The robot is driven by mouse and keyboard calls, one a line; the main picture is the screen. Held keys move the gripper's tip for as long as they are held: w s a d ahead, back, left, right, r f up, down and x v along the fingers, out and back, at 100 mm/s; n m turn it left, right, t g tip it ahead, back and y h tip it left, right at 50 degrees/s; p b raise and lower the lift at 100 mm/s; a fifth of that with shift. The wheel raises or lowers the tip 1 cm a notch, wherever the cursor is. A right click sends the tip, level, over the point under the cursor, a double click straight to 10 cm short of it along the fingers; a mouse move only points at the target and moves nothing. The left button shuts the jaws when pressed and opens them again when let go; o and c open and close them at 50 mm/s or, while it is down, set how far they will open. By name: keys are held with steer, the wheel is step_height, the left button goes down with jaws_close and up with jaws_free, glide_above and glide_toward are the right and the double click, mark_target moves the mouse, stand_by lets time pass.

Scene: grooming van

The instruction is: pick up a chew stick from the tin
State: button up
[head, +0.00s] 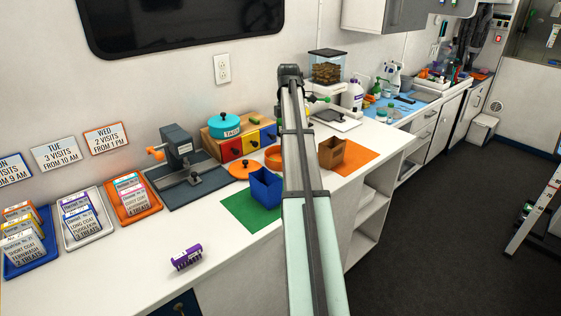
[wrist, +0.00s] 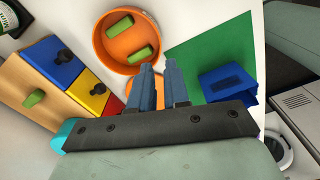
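The tin is a round orange tub (wrist: 98,40) in the wrist view, with two green chew sticks (wrist: 116,28) (wrist: 141,54) lying apart inside it. In the head view the tin (head: 272,157) is partly covered by my arm. My gripper (wrist: 161,86) is open and empty, its two blue-grey fingers apart, pointing toward the tin's near rim. No chew stick is between the fingers. Another green stick (wrist: 35,98) lies on the wooden drawer box (wrist: 20,75). In the head view my gripper is hidden behind my arm.
A blue open box (head: 265,187) stands on a green mat (head: 240,208), close right of the tin in the wrist view. A teal pot (head: 224,121) sits on the drawer box. An orange lid (head: 240,169) lies nearby. A brown box (head: 331,153) stands on an orange mat (head: 357,162).

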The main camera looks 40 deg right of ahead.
step_height(320, 180, down, 8)
steer(key=shift+r, duration=0.2)
steer(key=shift+w+f, duration=0.2)
steer(key=shift+f, duration=2.65)
jaws_close()
